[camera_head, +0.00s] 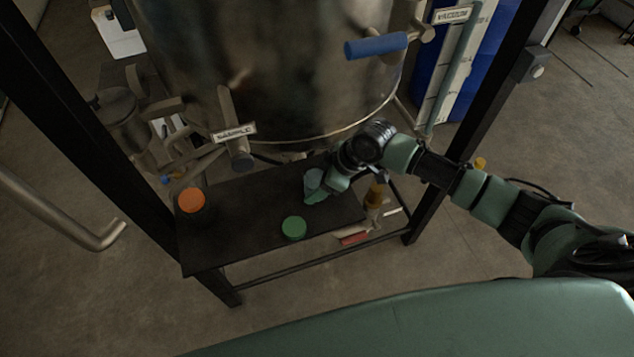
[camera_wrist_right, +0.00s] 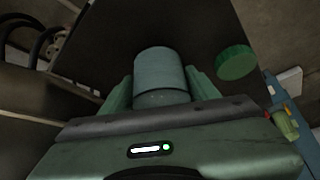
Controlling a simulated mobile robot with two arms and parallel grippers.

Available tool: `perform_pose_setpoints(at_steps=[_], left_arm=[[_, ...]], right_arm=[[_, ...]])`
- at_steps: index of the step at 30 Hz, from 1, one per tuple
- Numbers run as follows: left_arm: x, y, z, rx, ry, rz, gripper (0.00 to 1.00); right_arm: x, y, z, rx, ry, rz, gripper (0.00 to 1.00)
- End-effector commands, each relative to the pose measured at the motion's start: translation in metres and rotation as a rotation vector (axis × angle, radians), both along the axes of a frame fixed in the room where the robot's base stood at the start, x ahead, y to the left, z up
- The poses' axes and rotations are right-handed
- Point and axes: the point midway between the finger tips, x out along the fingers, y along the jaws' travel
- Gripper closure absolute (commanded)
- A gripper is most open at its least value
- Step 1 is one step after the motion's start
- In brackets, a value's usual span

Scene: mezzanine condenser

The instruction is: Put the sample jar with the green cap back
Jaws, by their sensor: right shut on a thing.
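My right gripper (camera_head: 316,195) is at the dark shelf under the big tank, its fingers shut on a grey-blue cylinder (camera_head: 313,178). In the right wrist view this cylinder (camera_wrist_right: 160,70) stands between the two green fingers (camera_wrist_right: 160,92), with a narrower band below its wide part. I see no green cap on it. A round green cap (camera_head: 294,227) is on the shelf just in front of the gripper, apart from it. It also shows in the right wrist view (camera_wrist_right: 236,62), right of the fingers. Whether a jar body is under it I cannot tell. My left gripper is out of view.
The dark shelf (camera_head: 240,242) has an orange cap (camera_head: 192,200) at its left end. The metal tank (camera_head: 260,65) hangs close above, with a labelled valve (camera_head: 238,150) and a blue-handled valve (camera_head: 376,46). Black frame posts (camera_head: 480,110) stand either side. The shelf's middle is clear.

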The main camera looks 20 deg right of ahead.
Motion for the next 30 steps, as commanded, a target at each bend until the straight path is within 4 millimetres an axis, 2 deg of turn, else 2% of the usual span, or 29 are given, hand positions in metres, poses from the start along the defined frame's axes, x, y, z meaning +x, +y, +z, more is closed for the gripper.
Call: perform_pose_setpoints(at_steps=[13,14,15,16,25,30], left_arm=[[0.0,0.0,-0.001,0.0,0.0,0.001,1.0],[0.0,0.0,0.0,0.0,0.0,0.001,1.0],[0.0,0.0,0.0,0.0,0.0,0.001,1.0],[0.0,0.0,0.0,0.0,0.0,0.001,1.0],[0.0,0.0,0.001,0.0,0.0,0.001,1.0],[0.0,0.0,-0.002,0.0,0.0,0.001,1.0]], right_arm=[[0.0,0.0,-0.01,0.0,-0.002,0.0,0.94],[0.0,0.0,-0.009,-0.001,-0.001,0.0,0.31],[0.0,0.0,-0.009,-0.001,-0.001,0.0,0.2],[0.0,0.0,-0.009,-0.001,-0.001,0.0,0.18],[0.0,0.0,-0.008,0.0,-0.002,0.0,0.18],[-0.003,-0.007,0.005,-0.002,-0.004,0.0,0.18]])
